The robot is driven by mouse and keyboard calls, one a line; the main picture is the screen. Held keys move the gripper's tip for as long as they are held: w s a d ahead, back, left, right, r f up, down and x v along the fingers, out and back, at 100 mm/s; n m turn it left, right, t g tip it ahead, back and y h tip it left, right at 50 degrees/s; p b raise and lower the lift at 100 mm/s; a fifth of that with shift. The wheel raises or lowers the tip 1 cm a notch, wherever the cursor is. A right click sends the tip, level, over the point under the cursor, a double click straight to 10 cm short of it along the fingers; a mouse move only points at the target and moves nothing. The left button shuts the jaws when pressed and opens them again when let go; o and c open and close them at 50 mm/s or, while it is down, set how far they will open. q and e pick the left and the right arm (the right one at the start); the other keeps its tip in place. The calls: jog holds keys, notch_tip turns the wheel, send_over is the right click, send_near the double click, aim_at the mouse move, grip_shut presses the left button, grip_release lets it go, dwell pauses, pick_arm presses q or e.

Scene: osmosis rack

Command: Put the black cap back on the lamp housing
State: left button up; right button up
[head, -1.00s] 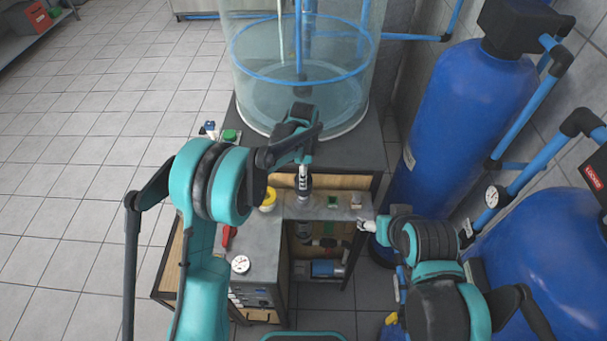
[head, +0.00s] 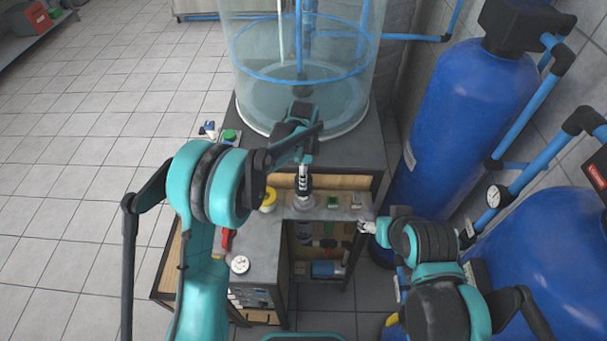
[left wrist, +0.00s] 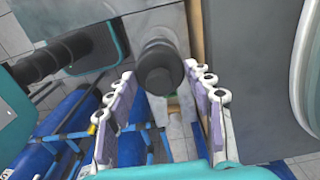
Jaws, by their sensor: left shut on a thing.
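My left gripper (head: 303,184) points down at the narrow shelf in front of the tank. In the left wrist view its two pale finger pads (left wrist: 165,100) stand on either side of the black cap (left wrist: 160,74), and it is shut on it. A grey cylindrical body shows right behind the cap there; I cannot tell whether they touch. In the head view the cap is mostly hidden by the gripper. A dark bluish cylinder (head: 304,232), perhaps the lamp housing, shows just below the shelf edge. My right gripper (head: 367,226) is beside the shelf's right end, too small to read.
A clear tank (head: 300,90) stands behind the shelf. A yellow-topped item (head: 268,201), a red-handled tool (head: 228,238) and a round gauge (head: 240,264) lie to the left. Small green and pale blocks sit right of the gripper. Blue vessels (head: 465,125) crowd the right side.

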pick_arm(q)
jog(key=shift+f, duration=0.15)
jog(key=shift+f+b, duration=0.95)
jog(key=shift+f+b, duration=0.75)
jog(key=shift+f, duration=0.1)
dwell(0.5)
jog(key=shift+f+b, duration=0.9)
jog(key=shift+b, duration=0.05)
jog(key=shift+f, duration=0.1)
